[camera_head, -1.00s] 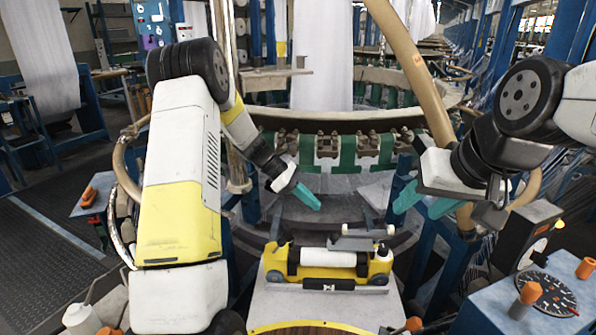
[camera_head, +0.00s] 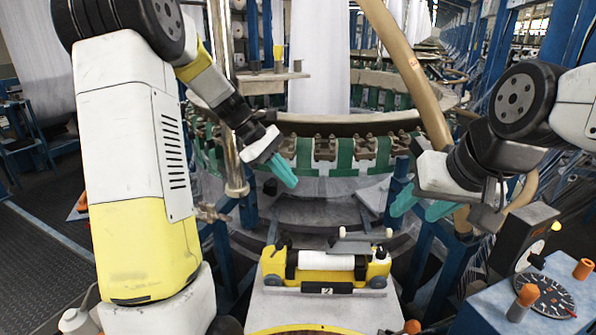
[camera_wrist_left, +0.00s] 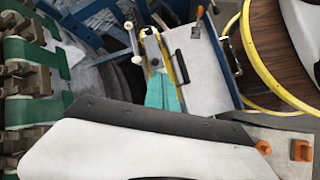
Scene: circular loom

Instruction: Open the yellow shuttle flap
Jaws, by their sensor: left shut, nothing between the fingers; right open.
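The yellow shuttle (camera_head: 271,268) sits on a pale table top in the lower middle of the head view. Its white roll (camera_head: 327,259) is exposed. A thin bar with pale ends, seemingly the flap (camera_head: 366,237), shows raised along the shuttle's far side; its exact angle is hard to tell. The left wrist view also shows the shuttle (camera_wrist_left: 178,62), partly hidden behind the fingers. My left gripper (camera_head: 284,171) is shut and empty, above and beyond the shuttle, apart from it. My right gripper (camera_head: 421,205) is open and empty, up and right of the shuttle.
The curved loom rim with green straps (camera_head: 345,155) lies behind the grippers. A tan pipe (camera_head: 412,75) stands near my right arm. A blue-sided console with a dial (camera_head: 545,297) is at right. A yellow-edged round rim (camera_head: 305,330) is in front of the shuttle.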

